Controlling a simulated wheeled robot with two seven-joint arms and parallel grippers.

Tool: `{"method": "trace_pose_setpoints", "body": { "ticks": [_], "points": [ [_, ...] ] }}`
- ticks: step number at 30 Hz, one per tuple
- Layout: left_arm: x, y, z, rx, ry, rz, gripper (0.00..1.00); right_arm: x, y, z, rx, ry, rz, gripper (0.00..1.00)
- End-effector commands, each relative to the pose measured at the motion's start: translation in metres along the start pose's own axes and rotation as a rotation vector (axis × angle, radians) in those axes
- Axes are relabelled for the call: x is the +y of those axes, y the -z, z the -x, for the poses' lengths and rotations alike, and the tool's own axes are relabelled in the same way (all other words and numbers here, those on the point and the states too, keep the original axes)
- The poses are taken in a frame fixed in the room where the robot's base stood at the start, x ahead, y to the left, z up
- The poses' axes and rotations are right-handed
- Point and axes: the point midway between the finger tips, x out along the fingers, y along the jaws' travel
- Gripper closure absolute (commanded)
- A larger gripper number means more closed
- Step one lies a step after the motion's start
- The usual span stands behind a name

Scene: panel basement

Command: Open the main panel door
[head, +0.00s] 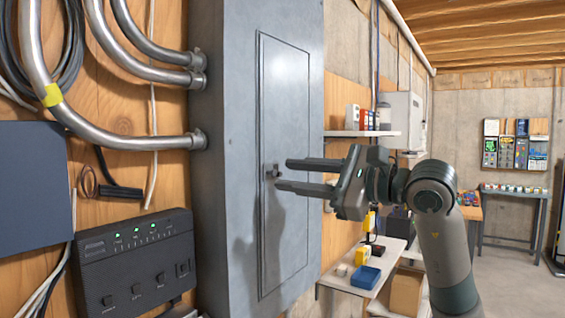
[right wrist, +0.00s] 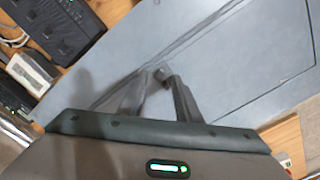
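The main panel (head: 222,150) is a tall grey metal box on the wall in the middle of the head view. Its door (head: 287,110) looks shut, flush in the front face. A small dark latch handle (head: 271,171) sits at the door's left edge; it also shows in the right wrist view (right wrist: 161,74). My right gripper (head: 283,174) comes in from the right with its two fingers apart, pointing at the handle. In the right wrist view the fingertips are close to the handle; I cannot tell whether they touch it. My left gripper is not in view.
Metal conduits (head: 130,75) enter the panel's left side. A black router box (head: 135,262) with green lights is at lower left. Shelves (head: 362,133) with small items and a blue bin (head: 365,277) stand right of the panel. Floor at the right is open.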

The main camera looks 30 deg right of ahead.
Motion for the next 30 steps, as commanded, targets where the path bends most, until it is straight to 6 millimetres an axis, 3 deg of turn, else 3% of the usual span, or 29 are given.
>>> {"method": "trace_pose_setpoints", "body": {
  "ticks": [7,19,23,30],
  "points": [
    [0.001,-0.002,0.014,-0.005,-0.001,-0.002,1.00,-0.001,-0.002,-0.026,-0.002,0.000,-0.001,0.69],
    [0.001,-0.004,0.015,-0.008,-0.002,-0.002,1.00,0.000,0.000,-0.032,-0.001,0.001,0.000,0.69],
    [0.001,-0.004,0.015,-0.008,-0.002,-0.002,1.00,0.000,0.000,-0.031,-0.001,0.001,0.000,0.98],
    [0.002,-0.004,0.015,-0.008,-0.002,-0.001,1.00,0.000,0.000,-0.031,-0.001,0.000,0.000,1.00]
  ]
}}
